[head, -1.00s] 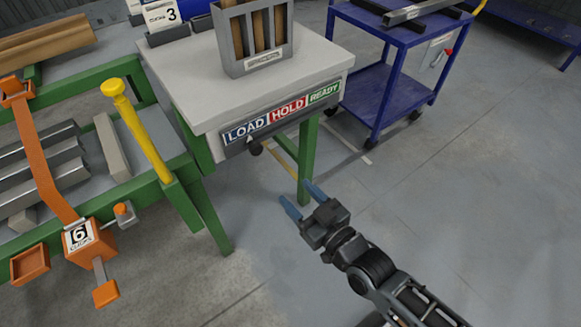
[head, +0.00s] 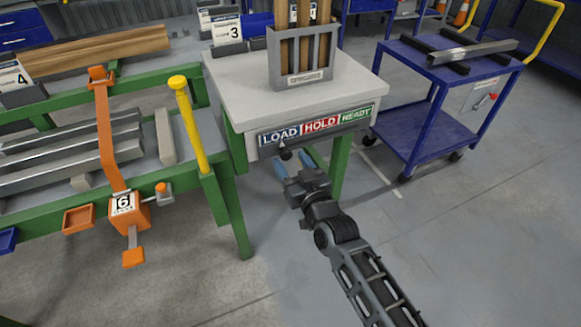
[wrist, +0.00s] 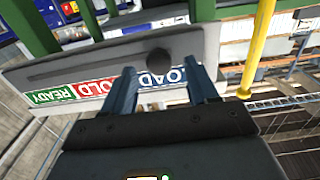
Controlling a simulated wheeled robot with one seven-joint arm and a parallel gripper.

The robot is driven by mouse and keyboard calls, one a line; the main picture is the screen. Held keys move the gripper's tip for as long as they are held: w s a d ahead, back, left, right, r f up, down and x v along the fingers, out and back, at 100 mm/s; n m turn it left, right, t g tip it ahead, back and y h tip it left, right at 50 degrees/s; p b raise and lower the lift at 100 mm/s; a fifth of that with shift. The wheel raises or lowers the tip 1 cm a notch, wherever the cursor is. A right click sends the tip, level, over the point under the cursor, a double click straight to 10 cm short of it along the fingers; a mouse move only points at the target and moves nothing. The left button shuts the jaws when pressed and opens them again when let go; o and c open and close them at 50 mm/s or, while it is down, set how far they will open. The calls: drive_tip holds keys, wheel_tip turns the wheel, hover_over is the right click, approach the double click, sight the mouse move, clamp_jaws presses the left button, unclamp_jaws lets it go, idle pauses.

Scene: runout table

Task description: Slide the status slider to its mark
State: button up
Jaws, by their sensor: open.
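The status slider shows as a dark round knob (head: 285,153) at the left end of a dark strip on the table's front edge, under the blue LOAD field (head: 280,136). The red HOLD field (head: 321,124) and green READY field (head: 357,115) lie to its right. My gripper (head: 292,168) is open and empty, its blue fingers just below the knob in the head view. In the wrist view, the knob (wrist: 159,60) appears between the spread fingertips of my gripper (wrist: 161,75), apparently untouched. I cannot make out a separate mark.
The pale table (head: 227,75) carries a grey holder (head: 304,78) with wooden strips. A yellow post (head: 190,125) and green rack stand left. A blue cart (head: 425,130) stands right, with clear floor before it.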

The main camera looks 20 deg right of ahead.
drive_tip(key=shift+w+b, duration=0.4)
drive_tip(key=shift+w, duration=0.3)
drive_tip(key=shift+c, duration=0.2)
clamp_jaws()
